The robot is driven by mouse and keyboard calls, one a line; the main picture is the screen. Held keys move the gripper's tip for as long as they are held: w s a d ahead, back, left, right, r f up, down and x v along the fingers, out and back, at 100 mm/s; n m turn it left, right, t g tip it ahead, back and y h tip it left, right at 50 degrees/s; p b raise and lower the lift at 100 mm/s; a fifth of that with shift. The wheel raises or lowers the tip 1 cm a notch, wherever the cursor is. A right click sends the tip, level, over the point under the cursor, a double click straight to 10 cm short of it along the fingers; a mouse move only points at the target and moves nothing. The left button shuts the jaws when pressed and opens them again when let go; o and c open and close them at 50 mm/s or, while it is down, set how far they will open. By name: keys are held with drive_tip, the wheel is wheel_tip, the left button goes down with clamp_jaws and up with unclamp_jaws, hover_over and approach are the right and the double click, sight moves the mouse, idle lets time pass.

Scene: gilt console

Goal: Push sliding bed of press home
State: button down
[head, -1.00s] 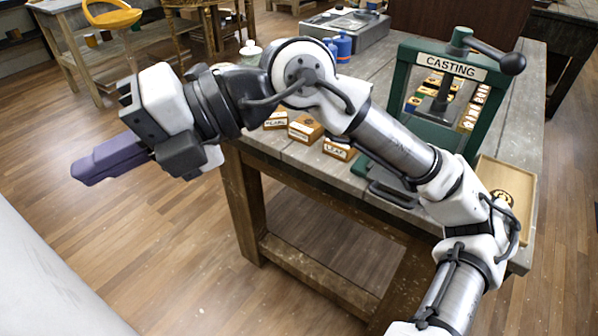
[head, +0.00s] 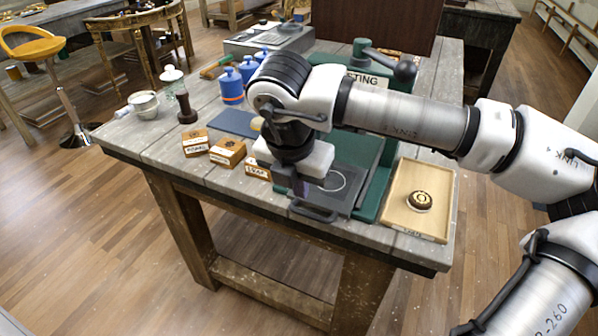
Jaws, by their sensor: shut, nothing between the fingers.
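The green press (head: 376,195) stands at the table's front, its sign partly covered by my arm and reading "STING". Its dark sliding bed (head: 345,186), with a pale ring marked on top, sticks out toward the front edge. The bed's black loop handle (head: 313,211) is at its front end. My gripper (head: 300,190) points down beside the bed's front left, close to the handle.
A wooden tray (head: 437,212) with a round stamped piece (head: 420,201) sits right of the press. Labelled wooden blocks (head: 227,152) stand left of my gripper. Behind them are a dark blue mat (head: 234,122), blue bottles (head: 232,86) and a white jar (head: 144,105).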

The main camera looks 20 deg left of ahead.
sight(303, 201)
drive_tip(key=p+x, duration=0.1)
drive_tip(key=x, duration=0.4)
drive_tip(key=shift+f, duration=0.2)
drive_tip(key=shift+w, duration=0.2)
drive_tip(key=w+b, duration=0.6)
drive_tip(key=w, duration=0.7)
drive_tip(key=shift+d, duration=0.15)
drive_tip(key=shift+w+r, duration=0.15)
drive_tip(key=shift+w, duration=0.1)
drive_tip(key=shift+r, duration=0.1)
